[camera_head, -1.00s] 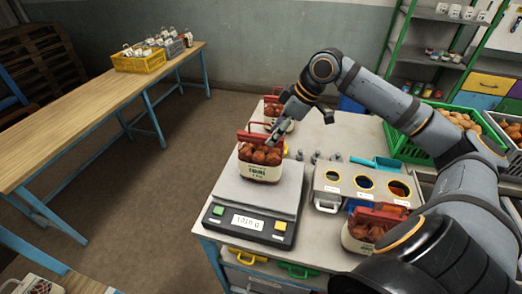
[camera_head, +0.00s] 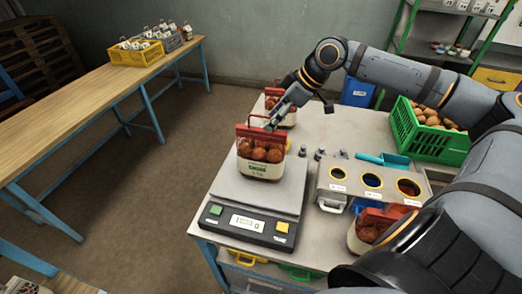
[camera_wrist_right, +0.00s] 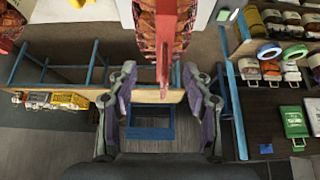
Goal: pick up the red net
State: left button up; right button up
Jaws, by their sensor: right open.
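A red net (camera_head: 260,157) of brown round produce with a pale label band stands upright on the scale (camera_head: 258,196). Its red top rises above the produce. My right gripper (camera_head: 276,121) is open just above and behind that red top. In the right wrist view the net (camera_wrist_right: 165,25) is at top centre, and its red strip reaches down between the spread fingers of my right gripper (camera_wrist_right: 162,95). I see no finger closed on it. Similar red nets stand behind the scale (camera_head: 281,104) and at front right (camera_head: 364,232), the latter partly hidden. My left gripper is not in view.
A grey box with round holes (camera_head: 368,194) stands right of the scale, with a teal scoop (camera_head: 383,160) and small weights (camera_head: 319,154) behind it. A green crate (camera_head: 438,150) is at the right. A wooden bench (camera_head: 85,105) runs along the left.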

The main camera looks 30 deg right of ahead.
aim_at(263, 130)
jog(key=shift+a, duration=0.1)
jog(key=shift+a+f+p, duration=0.2)
jog(key=shift+f+p, duration=0.25)
jog(key=shift+p, duration=0.2)
jog(key=x, duration=0.3)
jog(key=shift+f, duration=0.2)
jog(key=shift+w+a+f, duration=0.3)
jog(key=shift+w+f, duration=0.05)
jog(key=shift+c, duration=0.4)
